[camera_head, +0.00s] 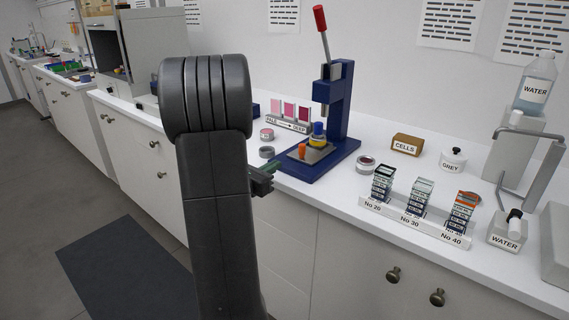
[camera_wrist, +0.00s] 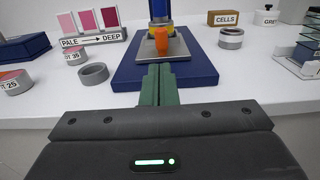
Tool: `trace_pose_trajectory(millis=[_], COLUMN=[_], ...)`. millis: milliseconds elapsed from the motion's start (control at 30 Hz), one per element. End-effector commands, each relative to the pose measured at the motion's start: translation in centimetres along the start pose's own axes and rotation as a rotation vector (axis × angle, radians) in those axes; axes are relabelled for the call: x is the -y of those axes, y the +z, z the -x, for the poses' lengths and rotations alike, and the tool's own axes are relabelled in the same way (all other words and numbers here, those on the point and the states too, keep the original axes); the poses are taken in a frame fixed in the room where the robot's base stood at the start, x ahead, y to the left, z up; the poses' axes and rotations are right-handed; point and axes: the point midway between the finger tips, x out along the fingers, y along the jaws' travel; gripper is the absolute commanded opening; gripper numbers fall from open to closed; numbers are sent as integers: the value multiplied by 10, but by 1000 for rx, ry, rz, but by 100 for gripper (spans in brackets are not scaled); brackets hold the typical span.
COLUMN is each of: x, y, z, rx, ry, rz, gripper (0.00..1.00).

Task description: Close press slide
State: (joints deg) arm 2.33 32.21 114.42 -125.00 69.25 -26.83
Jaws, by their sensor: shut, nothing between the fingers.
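The blue press (camera_head: 335,110) with a red-tipped lever stands on the counter in the head view. Its slide is a grey plate (camera_head: 311,155) with an orange knob (camera_head: 302,150) at its front; a yellow and blue piece stands on the plate behind the knob. In the wrist view the slide plate (camera_wrist: 178,48) and orange knob (camera_wrist: 161,41) are straight ahead, on the blue base (camera_wrist: 190,72). My gripper (camera_wrist: 160,72) has its green fingers together and empty, just in front of the knob. Whether the fingertips touch the knob I cannot tell. My arm hides part of the counter in the head view.
Right are a round tin (camera_wrist: 231,38), a CELLS box (camera_head: 407,144), a GREY jar (camera_head: 453,158) and a card rack (camera_head: 415,226).

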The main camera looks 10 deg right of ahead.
Motion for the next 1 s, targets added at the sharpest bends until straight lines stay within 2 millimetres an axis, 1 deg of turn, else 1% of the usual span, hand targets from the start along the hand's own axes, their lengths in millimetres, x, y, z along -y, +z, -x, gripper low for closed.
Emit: trace_pose_trajectory(millis=[33,100,300,467,733,867,1000], x=[-1,0,0,0,1,1,1], y=[0,0,1,9,36,42,43], z=[11,22,40,43,40,41,42], rx=[0,1,1,-20,-167,-238,-286], ry=[5,3,1,-1,-1,0,0], rz=[0,0,0,1,4,3,1], gripper=[0,0,0,0,0,0,0])
